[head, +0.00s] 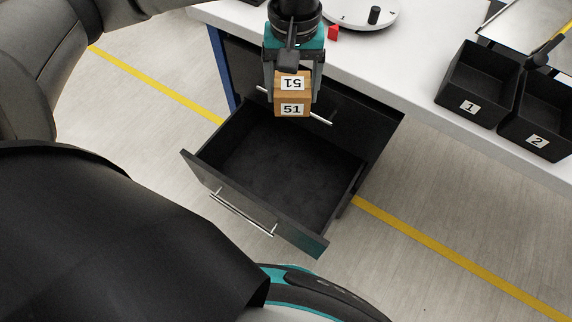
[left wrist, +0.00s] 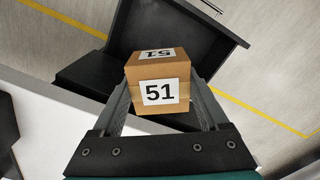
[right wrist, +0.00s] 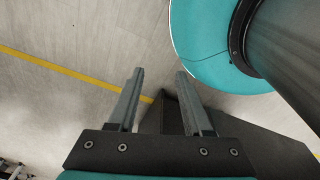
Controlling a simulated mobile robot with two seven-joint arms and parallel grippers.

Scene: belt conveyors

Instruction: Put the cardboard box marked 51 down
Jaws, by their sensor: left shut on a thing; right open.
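The cardboard box marked 51 (head: 292,98) is a small brown cube with white labels on its top and front. My left gripper (head: 293,85) is shut on it, one finger on each side. The box is in the air, above the back part of the open drawer, apart from any surface. In the left wrist view the box (left wrist: 158,95) sits between the fingers. The black drawer (head: 275,222) is pulled out and looks empty. My right gripper (right wrist: 158,100) is open and empty, over the floor beside my base and a dark edge.
The white table (head: 400,75) stands behind the drawer. On it are two black bins, marked 1 (head: 455,112) and 2 (head: 520,138), a small red object (head: 333,33) and a round white plate (head: 352,18) with a dark knob. Yellow lines cross the floor.

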